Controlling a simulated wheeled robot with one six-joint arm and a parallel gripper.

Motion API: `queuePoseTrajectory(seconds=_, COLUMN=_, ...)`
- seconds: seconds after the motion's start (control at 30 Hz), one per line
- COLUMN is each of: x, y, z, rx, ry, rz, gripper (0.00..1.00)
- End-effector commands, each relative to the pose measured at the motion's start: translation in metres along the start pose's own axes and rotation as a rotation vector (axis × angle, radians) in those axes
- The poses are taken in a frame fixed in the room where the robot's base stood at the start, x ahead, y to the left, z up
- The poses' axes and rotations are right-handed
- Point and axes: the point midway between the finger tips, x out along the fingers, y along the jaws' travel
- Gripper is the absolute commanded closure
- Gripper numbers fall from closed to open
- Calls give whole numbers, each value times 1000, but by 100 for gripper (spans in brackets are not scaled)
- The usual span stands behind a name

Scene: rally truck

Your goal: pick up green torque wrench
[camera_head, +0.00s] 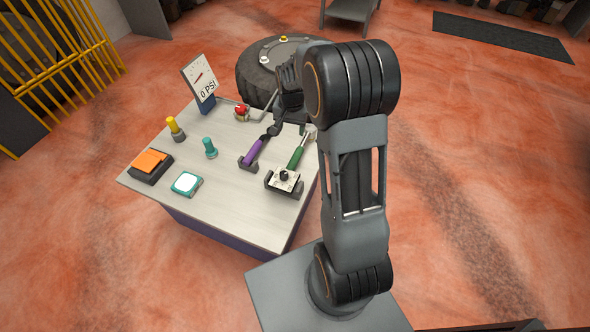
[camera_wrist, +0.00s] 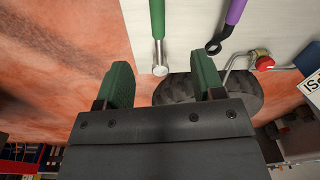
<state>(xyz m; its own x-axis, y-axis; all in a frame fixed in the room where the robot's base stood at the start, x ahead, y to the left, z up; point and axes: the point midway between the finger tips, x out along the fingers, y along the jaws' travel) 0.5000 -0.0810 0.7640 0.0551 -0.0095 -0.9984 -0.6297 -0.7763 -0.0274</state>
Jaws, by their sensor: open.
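The green torque wrench (camera_head: 297,156) lies on the light table top, its green handle resting in a dark holder and its silver head pointing toward the far edge. In the wrist view its green handle (camera_wrist: 157,18) is at the top and its silver head lies in line with the gap between the fingers. My gripper (camera_wrist: 163,75) is open, its two green-padded fingers on either side of that gap and nothing held. I cannot tell its height above the wrench.
A purple wrench (camera_head: 255,148) lies left of the green one.

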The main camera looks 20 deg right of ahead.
Motion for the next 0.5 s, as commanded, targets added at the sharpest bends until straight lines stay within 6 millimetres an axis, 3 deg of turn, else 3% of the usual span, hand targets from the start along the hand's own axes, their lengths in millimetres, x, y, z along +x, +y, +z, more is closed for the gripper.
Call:
queuePoseTrajectory(seconds=0.03, x=31, y=2, z=-9, rx=36, ry=-15, rz=9, gripper=38)
queuePoseTrajectory(seconds=0.1, x=53, y=3, z=-18, rx=77, ry=-27, rz=17, gripper=38)
queuePoseTrajectory(seconds=0.27, x=86, y=5, z=-29, rx=133, ry=-43, rz=28, gripper=38)
queuePoseTrajectory(seconds=0.5, x=131, y=7, z=-30, rx=149, ry=-49, rz=33, gripper=38)
